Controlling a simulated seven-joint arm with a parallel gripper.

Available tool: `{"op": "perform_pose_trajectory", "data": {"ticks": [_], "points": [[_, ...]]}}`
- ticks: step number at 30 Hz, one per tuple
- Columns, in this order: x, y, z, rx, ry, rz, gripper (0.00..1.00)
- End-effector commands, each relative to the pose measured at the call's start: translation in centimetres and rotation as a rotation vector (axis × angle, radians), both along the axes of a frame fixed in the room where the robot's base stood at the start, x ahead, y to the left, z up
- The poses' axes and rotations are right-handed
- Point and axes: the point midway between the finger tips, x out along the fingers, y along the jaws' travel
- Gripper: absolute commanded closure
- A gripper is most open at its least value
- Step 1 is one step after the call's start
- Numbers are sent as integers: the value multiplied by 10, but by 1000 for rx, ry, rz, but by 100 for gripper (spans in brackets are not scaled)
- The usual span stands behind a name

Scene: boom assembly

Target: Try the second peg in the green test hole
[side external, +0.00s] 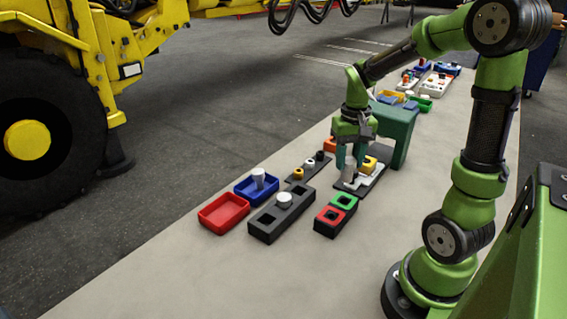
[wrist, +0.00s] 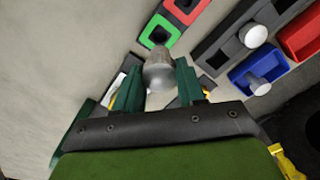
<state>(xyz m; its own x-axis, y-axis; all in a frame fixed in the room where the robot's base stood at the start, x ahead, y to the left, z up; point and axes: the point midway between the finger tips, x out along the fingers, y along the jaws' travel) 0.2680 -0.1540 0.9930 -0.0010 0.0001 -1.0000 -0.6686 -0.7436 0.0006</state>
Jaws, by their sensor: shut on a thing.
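My gripper (side external: 349,160) is shut on a grey peg (side external: 348,174), which stands about upright between the green fingers. The held peg (wrist: 158,74) also shows in the wrist view. It is over or in a dark rack (side external: 373,183); I cannot tell whether its lower end touches. The green test hole (side external: 344,201) is a green-framed square opening in a dark block, in front of the gripper and apart from the peg. It also shows in the wrist view (wrist: 160,31). Another pale peg (side external: 258,178) stands in the blue tray (side external: 244,191).
A red-framed hole (side external: 331,215) adjoins the green one. A long dark block (side external: 264,226) holds a white-topped piece (side external: 284,199). The red tray (side external: 223,214) is empty. A green stand (side external: 398,130) is close behind my gripper. The table's front is clear.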

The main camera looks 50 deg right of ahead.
Motion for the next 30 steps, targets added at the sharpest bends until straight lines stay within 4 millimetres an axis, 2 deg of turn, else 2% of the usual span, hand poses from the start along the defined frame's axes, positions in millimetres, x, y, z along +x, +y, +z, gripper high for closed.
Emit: {"op": "perform_pose_trajectory", "data": {"ticks": [6, 21, 30], "points": [[-4, 4, -6, 1, -1, 105, 90], [-3, 4, -46, 0, 0, 107, 90], [-3, 4, -51, 0, -1, 106, 90]]}}
